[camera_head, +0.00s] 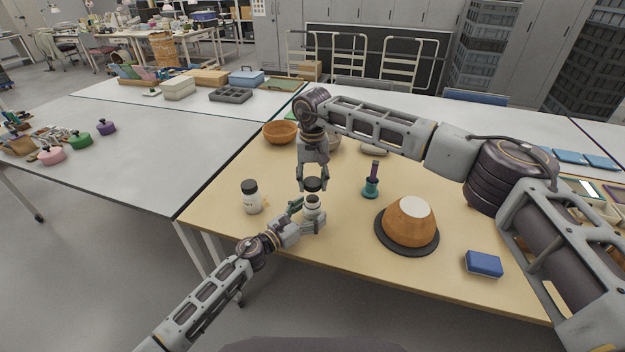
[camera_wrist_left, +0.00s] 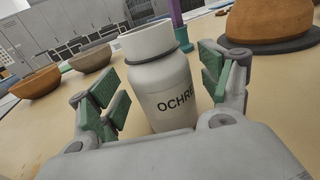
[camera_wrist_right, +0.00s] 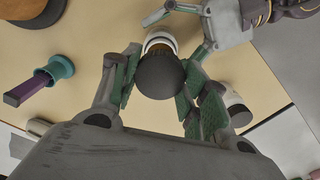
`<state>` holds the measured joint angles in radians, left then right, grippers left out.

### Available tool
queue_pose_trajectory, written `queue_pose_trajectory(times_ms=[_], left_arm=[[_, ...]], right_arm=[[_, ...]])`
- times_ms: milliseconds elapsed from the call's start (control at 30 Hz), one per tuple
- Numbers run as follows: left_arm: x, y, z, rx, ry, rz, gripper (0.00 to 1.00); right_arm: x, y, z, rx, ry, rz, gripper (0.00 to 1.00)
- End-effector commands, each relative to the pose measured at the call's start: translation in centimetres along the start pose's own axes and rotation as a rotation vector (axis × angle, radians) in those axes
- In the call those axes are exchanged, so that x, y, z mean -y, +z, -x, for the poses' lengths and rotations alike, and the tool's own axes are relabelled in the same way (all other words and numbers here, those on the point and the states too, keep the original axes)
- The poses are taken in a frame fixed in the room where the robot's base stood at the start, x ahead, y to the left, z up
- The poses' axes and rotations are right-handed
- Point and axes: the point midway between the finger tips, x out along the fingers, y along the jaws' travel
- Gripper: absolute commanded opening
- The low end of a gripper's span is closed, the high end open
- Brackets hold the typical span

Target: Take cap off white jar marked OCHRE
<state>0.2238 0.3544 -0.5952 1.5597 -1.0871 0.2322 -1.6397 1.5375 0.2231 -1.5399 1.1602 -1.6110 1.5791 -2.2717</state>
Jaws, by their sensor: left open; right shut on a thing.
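The white jar marked OCHRE (camera_wrist_left: 165,95) stands uncapped on the tan table, its white neck bare in the left wrist view; it also shows in the head view (camera_head: 312,206). My left gripper (camera_head: 307,214) is open, with its green-padded fingers on either side of the jar and gaps visible. My right gripper (camera_head: 312,180) is shut on the black cap (camera_wrist_right: 160,76), directly above the jar. In the head view the cap (camera_head: 314,185) is apart from the jar's mouth. The right wrist view shows the jar's rim (camera_wrist_right: 160,38) partly hidden behind the cap.
A second white jar (camera_head: 252,202) with a black cap stands left of the OCHRE jar. A teal holder (camera_head: 371,188) with a purple handle stands to the right. Further right are an orange-brown vessel (camera_head: 410,225) on a dark disc and a blue block (camera_head: 484,263). Bowls (camera_head: 281,132) stand behind.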

Motion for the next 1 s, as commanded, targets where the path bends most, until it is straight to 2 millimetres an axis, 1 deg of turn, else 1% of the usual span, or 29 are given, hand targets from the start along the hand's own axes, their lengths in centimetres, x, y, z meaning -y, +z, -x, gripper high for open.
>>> queue_pose_trajectory(times_ms=[500, 1000], left_arm=[[0.0, -0.1, 5.1, -0.001, 0.000, 0.001, 0.78], [0.1, -0.1, 9.4, -0.001, 0.000, 0.002, 0.78]], right_arm=[[0.0, 0.0, 0.0, 0.000, 0.000, 0.000, 0.16], [0.0, 0.0, 0.0, 0.000, 0.000, 0.000, 0.16]])
